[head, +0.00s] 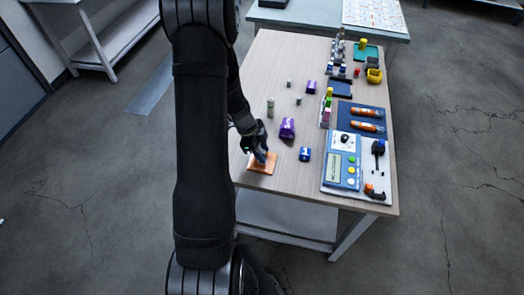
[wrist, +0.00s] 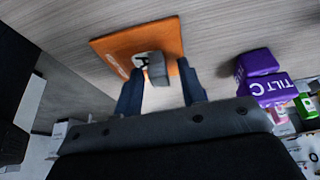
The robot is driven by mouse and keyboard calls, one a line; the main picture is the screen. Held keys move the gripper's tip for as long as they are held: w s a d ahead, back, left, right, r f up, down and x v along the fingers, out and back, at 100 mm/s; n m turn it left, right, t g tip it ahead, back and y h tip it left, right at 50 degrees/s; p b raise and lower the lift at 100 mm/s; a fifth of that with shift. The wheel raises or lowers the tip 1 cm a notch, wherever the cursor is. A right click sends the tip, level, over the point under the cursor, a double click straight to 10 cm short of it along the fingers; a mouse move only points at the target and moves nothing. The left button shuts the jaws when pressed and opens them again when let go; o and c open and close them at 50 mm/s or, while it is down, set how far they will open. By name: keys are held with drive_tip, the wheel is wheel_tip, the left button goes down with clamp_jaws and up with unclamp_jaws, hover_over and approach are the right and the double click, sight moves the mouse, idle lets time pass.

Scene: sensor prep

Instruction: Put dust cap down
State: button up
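The dust cap looks like a small grey block (wrist: 157,70) with a pale, dark-marked face in the wrist view. It appears on or just above an orange square pad (wrist: 112,46), also seen at the near left table edge in the head view (head: 258,169). My gripper (wrist: 161,70) has its two blue fingers apart on either side of the cap, with a visible gap at the right finger. In the head view my gripper (head: 262,157) is low over the pad and hides the cap. I cannot tell whether the cap touches the pad.
A purple block (head: 287,128) stands right of my gripper; it is labelled in the wrist view (wrist: 265,82). A blue block (head: 305,154), a grey-green cylinder (head: 270,107) and a blue instrument (head: 341,163) are nearby. Bare table (head: 268,70) lies further back.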

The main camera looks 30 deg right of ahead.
drive_tip(key=v, duration=1.2)
drive_tip(key=x, duration=1.2)
drive_tip(key=shift+r, duration=1.25)
